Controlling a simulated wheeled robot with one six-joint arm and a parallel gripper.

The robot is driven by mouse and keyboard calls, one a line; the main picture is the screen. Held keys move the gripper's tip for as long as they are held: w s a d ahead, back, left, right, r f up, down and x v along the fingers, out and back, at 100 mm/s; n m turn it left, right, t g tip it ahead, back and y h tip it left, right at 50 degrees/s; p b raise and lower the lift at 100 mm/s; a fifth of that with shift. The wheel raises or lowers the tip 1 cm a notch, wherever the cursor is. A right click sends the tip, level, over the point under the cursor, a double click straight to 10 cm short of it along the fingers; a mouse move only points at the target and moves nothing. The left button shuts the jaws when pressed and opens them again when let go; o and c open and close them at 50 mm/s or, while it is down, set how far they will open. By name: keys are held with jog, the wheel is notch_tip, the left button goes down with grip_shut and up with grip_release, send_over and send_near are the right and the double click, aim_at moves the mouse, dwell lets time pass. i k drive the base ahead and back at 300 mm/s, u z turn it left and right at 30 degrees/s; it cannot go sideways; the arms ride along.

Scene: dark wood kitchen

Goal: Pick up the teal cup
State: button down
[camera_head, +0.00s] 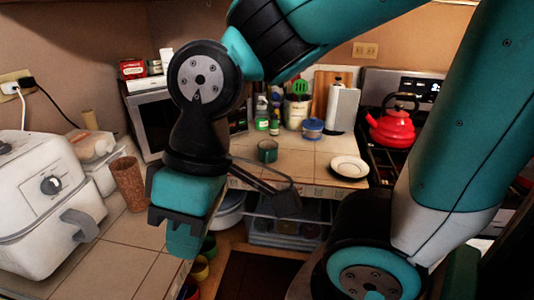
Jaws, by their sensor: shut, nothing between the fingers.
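The teal cup (267,151) stands upright on the tiled counter (309,157) in the middle of the head view, near the back of the counter section. My gripper (185,245) hangs pointing down at the left of the cup and closer to the camera, over the counter's front edge. It is shut and empty, well apart from the cup. My arm comes in from the upper right and passes above the cup in the picture.
A white plate (349,167) lies right of the cup, and a blue-lidded container (312,128) stands behind. A red kettle (392,126) sits on the stove. A brown tumbler (128,183) and a white air fryer (42,205) stand at left. Counter between cup and plate is clear.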

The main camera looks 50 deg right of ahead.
aim_at(268, 154)
jog(key=z, duration=0.05)
jog(key=k, duration=0.5)
jog(key=u, duration=1)
jog(key=i, duration=0.8)
jog(key=z, duration=2.35)
